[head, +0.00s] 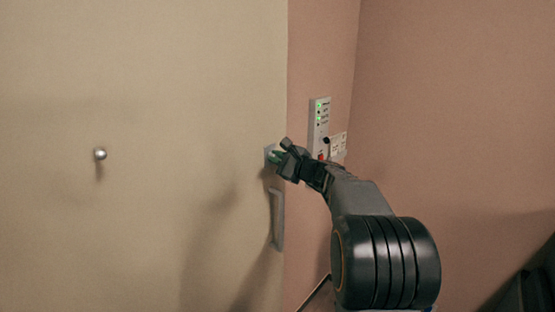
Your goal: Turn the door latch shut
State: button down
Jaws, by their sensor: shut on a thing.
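The door (180,120) is a flat cream panel filling the left half of the head view. The door latch (269,152) is a small pale fitting at the door's right edge, mostly hidden behind my gripper. My gripper (279,156) is at the latch, its fingers shut on it. The angle of the latch cannot be made out.
A grey vertical handle (277,218) is on the door just below my gripper. A round metal knob (100,154) sticks out at the left. A panel with green lights (319,125) and a white socket plate (338,147) are on the pink wall close behind my wrist.

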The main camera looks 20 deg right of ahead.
jog(key=m+p, duration=0.1)
jog(key=m, duration=0.3)
jog(key=shift+r+m, duration=0.1)
jog(key=shift+m, duration=0.2)
jog(key=shift+m+p, duration=1.15)
jog(key=shift+m, duration=1.35)
jog(key=c, duration=1.2)
grip_release()
jog(key=b+v, duration=0.3)
jog(key=v, duration=1)
jog(key=shift+s+d, duration=0.2)
jog(key=shift+s, duration=0.2)
